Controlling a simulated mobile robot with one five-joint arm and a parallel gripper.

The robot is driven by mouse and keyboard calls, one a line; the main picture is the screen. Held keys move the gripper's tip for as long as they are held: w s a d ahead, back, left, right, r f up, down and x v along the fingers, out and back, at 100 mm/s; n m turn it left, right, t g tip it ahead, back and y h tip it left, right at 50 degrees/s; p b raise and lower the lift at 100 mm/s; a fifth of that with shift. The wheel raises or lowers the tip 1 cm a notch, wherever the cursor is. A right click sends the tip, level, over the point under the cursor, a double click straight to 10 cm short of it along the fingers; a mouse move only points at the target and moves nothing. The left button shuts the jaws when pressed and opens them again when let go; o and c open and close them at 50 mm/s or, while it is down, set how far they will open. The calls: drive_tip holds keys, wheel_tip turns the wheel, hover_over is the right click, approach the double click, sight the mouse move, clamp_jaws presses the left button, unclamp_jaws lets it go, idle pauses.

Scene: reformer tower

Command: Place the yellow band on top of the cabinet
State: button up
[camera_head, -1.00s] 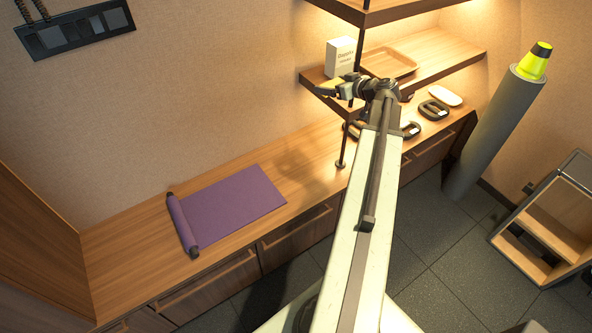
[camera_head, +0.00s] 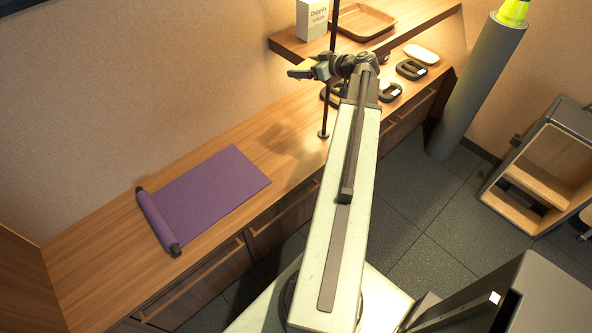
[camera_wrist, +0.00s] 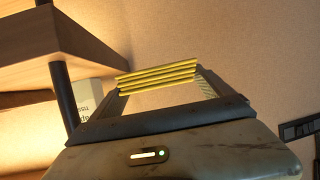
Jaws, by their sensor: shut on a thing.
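The yellow band (camera_wrist: 157,74) shows in the wrist view as several thin stacked yellow strips spanning the fingertips. My gripper (camera_head: 300,72) is shut on it. In the head view the gripper points left, at the height of the shelf's front edge, and the band is too small to make out clearly. The long wooden cabinet (camera_head: 95,260) with drawers runs along the wall below. My gripper is apart from its top, above the part beside the black post.
A rolled-end purple mat (camera_head: 215,190) lies on the cabinet. A black post (camera_head: 329,105) stands close to my gripper. The shelf (camera_head: 400,30) holds a white box (camera_head: 312,20) and a tray (camera_head: 362,20). Black handles (camera_head: 411,69) lie below it. The cabinet top left of the mat is bare.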

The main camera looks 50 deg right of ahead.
drive_tip(key=s+f+n+y+b, duration=0.1)
drive_tip(key=s+f+b, duration=0.4)
drive_tip(key=f+b, duration=0.55)
drive_tip(key=s+f+n+y+b, duration=0.1)
drive_tip(key=s+f+b, duration=0.5)
drive_tip(key=f+b, duration=0.5)
drive_tip(key=s+f+n+y+b, duration=0.15)
drive_tip(key=s+f+b, duration=0.35)
drive_tip(key=f+b, duration=0.6)
hover_over(297, 158)
wheel_tip(297, 158, down, 3)
drive_tip(key=shift+d+f+m, duration=0.1)
drive_tip(key=shift+m, duration=0.15)
wheel_tip(297, 158, down, 4)
drive_tip(key=b, duration=0.3)
drive_tip(key=shift+b, duration=0.4)
drive_tip(key=shift+r, duration=0.3)
drive_tip(key=shift+f, duration=0.25)
drive_tip(key=o, duration=1.1)
drive_tip(key=shift+r, duration=0.25)
drive_tip(key=shift+s+d+r+p, duration=0.1)
drive_tip(key=shift+s+r+p, duration=0.2)
drive_tip(key=shift+p, duration=0.2)
drive_tip(key=p+v, duration=0.4)
drive_tip(key=v, duration=0.6)
drive_tip(key=shift+s+d+r, duration=0.15)
drive_tip(key=shift+s+r, duration=0.05)
drive_tip(key=shift+s, duration=0.35)
